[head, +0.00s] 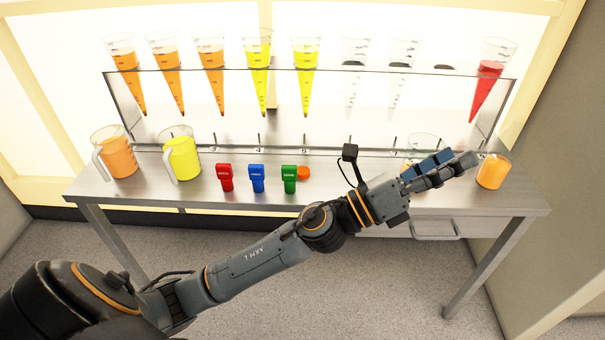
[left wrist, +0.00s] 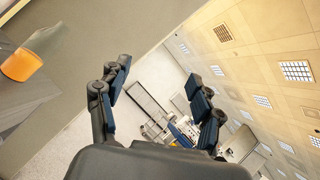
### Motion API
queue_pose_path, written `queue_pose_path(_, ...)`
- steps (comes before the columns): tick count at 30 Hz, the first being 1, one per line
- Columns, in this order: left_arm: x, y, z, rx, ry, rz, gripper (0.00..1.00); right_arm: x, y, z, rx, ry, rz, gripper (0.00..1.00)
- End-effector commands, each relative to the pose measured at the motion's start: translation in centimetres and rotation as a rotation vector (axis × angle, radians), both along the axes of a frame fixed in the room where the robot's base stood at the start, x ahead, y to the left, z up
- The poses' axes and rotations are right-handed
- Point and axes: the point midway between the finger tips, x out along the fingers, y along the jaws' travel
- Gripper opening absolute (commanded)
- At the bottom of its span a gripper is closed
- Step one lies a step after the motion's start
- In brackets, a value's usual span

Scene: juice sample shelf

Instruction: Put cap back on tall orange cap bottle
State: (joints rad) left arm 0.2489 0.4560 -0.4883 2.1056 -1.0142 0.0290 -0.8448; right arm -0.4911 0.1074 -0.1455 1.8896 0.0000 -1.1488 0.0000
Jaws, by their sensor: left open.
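A small flat orange disc (head: 303,172), which looks like a cap, lies on the table beside the green-topped item. I cannot make out a tall bottle with an orange cap. My left gripper (head: 448,168) is over the right part of the table, open and empty, between the disc and an orange-filled container (head: 493,171). In the left wrist view the fingers (left wrist: 160,75) are spread with nothing between them, and an orange container (left wrist: 21,65) shows at the left edge. The gripper partly hides a clear beaker (head: 425,142) and something orange behind it. My right gripper is not seen.
A rack (head: 230,105) holds orange, yellow, clear and red cones at the back of the metal table. An orange jug (head: 120,160) and a yellow jug (head: 183,158) stand left. Red (head: 225,178), blue (head: 257,178) and green (head: 289,179) items stand along the front.

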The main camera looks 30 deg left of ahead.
Motion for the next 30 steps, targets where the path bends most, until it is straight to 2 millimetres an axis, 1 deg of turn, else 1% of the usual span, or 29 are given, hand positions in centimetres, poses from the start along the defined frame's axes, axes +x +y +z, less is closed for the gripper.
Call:
queue_pose_path(1, -0.6, -1.8, 0.4, 0.152, -0.127, -0.037, 0.66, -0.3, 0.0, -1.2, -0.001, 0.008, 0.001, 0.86)
queue_pose_path(3, -1.5, -4.0, -0.1, 0.365, -0.296, -0.089, 0.66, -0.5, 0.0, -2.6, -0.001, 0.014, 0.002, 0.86)
queue_pose_path(5, -2.1, -5.3, -1.3, 0.55, -0.434, -0.133, 0.66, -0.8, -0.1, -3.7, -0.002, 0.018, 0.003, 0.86)
queue_pose_path(6, -2.2, -5.9, -2.4, 0.673, -0.52, -0.164, 0.66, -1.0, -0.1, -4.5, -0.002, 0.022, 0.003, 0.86)
queue_pose_path(8, -2.2, -6.2, -4.4, 0.862, -0.644, -0.211, 0.66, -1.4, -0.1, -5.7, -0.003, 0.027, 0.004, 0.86)
queue_pose_path(9, -2.0, -6.1, -5.8, 0.987, -0.721, -0.244, 0.66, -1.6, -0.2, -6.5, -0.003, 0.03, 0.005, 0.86)
queue_pose_path(11, -1.4, -5.1, -8.0, 1.177, -0.825, -0.297, 0.66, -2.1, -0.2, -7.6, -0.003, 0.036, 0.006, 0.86)
queue_pose_path(12, -0.8, -4.1, -9.4, 1.304, -0.886, -0.336, 0.66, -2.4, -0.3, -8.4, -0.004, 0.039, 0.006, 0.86)
queue_pose_path(14, 0.4, -1.9, -11.4, 1.495, -0.964, -0.401, 0.66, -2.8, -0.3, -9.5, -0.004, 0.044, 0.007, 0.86)
queue_pose_path(15, 1.3, 0.0, -12.5, 1.623, -1.008, -0.447, 0.66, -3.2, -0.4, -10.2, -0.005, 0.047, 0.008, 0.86)
queue_pose_path(17, 2.6, 3.3, -13.7, 1.811, -1.052, -0.527, 0.66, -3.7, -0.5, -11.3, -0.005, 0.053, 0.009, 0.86)
queue_pose_path(18, 3.6, 5.9, -14.3, 1.934, -1.069, -0.586, 0.66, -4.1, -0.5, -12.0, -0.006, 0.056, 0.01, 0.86)
queue_pose_path(19, 4.2, 7.9, -14.5, 2.023, -1.073, -0.631, 0.66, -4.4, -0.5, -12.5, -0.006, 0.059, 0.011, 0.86)
queue_pose_path(20, 4.8, 10.0, -14.6, 2.107, -1.072, -0.679, 0.66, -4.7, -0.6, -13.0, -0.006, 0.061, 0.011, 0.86)
queue_pose_path(21, 5.4, 12.8, -14.4, 2.212, -1.058, -0.742, 0.66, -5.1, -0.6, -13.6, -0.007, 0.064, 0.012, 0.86)
queue_pose_path(22, 5.8, 14.8, -14.2, 2.284, -1.043, -0.791, 0.66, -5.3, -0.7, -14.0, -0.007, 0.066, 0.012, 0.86)
queue_pose_path(23, 6.1, 16.7, -13.9, 2.349, -1.023, -0.839, 0.66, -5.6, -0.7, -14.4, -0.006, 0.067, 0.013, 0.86)
queue_pose_path(24, 6.4, 19.2, -13.3, 2.426, -0.991, -0.899, 0.66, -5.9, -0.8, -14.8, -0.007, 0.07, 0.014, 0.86)
queue_pose_path(27, 6.5, 24.1, -11.8, 2.567, -0.898, -1.033, 0.66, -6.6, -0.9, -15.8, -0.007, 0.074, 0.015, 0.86)
queue_pose_path(30, 6.2, 27.2, -10.5, 2.643, -0.82, -1.128, 0.66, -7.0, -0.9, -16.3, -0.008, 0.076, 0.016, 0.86)
